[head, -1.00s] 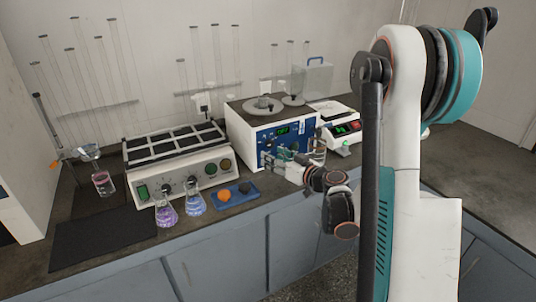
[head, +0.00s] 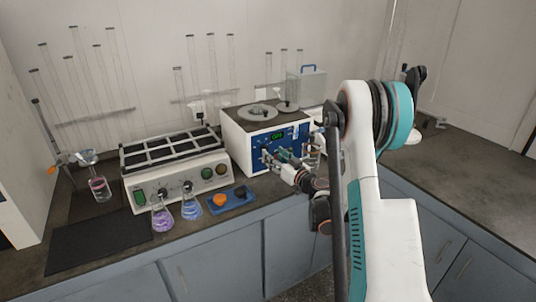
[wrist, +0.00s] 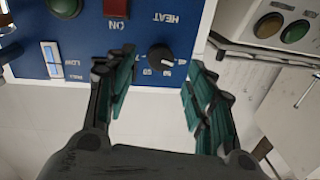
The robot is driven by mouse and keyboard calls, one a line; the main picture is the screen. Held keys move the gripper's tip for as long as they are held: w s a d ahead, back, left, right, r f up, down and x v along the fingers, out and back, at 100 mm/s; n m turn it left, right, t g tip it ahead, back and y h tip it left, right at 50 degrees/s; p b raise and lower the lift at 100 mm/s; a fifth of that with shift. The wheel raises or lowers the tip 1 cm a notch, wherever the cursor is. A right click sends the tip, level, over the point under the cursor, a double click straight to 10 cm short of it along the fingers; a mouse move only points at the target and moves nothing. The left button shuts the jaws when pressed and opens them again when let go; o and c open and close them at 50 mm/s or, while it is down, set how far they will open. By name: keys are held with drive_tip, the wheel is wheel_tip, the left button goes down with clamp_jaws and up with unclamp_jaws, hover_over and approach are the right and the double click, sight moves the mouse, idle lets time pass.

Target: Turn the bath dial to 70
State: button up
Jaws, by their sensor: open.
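The water bath (head: 238,148) is a white box with a blue front panel and a green lit display (head: 277,136). In the wrist view its blue panel (wrist: 115,70) appears upside down, with HEAT and ON lettering. The black round bath dial (wrist: 159,57) has a white pointer mark and small numbers around it; the exact setting is too small to read. My gripper (wrist: 158,80) is open, its green-padded fingers apart, one on each side of the dial in the picture. I see no clear contact. In the head view my gripper (head: 277,157) is at the panel and hides part of it.
A white unit with a dark gridded top (head: 175,150) stands left of the bath. Two flasks (head: 162,217) and a blue tray (head: 243,205) sit in front. My arm blocks the bench right of the bath. A dark mat (head: 95,243) lies at left.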

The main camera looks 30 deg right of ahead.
sight(266, 149)
drive_tip(key=shift+w+a+b, duration=0.15)
drive_tip(key=shift+w+b, duration=0.1)
drive_tip(key=shift+w, duration=0.95)
drive_tip(key=shift+w+a+b, duration=0.15)
drive_tip(key=shift+w+b, duration=0.1)
drive_tip(key=shift+w, duration=0.95)
drive_tip(key=c, duration=1.1)
